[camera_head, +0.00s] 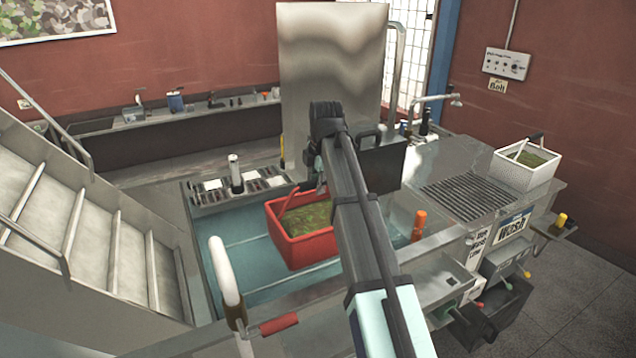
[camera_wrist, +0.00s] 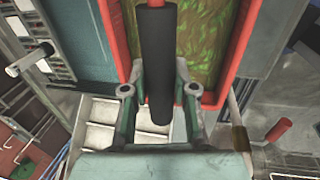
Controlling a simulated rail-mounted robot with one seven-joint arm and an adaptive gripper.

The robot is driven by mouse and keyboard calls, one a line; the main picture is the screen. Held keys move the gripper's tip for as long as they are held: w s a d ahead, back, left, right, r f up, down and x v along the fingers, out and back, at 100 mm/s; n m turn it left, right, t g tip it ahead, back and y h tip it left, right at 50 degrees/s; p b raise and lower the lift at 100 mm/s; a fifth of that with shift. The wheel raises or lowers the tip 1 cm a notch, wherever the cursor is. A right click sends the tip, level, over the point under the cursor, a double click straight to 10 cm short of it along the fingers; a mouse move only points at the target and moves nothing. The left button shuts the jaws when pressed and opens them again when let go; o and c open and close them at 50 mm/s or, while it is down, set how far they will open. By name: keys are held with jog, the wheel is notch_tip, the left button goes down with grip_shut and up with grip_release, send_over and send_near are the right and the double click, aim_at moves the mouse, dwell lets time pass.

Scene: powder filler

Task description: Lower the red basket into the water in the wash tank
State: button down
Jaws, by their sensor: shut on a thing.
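The red basket (camera_head: 308,252) holds green leafy contents and appears over the teal water of the wash tank (camera_head: 236,262) in the head view. I cannot tell its exact height above the water. In the wrist view, the red rim of the basket (camera_wrist: 118,42) and the green contents lie beyond my gripper (camera_wrist: 158,92). The fingers of my gripper are shut on the basket's dark handle (camera_wrist: 157,60), which runs between them. In the head view, my arm hides most of the gripper and part of the basket's right side.
A white basket (camera_head: 522,172) with green contents stands on the right counter beside a drain grate (camera_head: 468,196). An orange post (camera_head: 419,226) and a white-topped post (camera_head: 224,270) rise near the tank. Metal stairs (camera_head: 85,235) flank the left; a tall metal panel (camera_head: 330,70) stands behind.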

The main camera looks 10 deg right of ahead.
notch_tip(320, 180, down, 31)
jog(key=b, duration=1.2)
dwell(1.3)
jog(key=c, duration=0.8)
grip_release()
jog(key=shift+c, duration=0.2)
jog(key=shift+f, duration=0.1)
jog(key=r, duration=0.4)
jog(key=s+r, duration=0.1)
jog(key=r, duration=0.3)
jog(key=s+r, duration=0.1)
jog(key=r, duration=0.3)
jog(key=shift+s+d, duration=0.15)
jog(key=shift+d, duration=0.15)
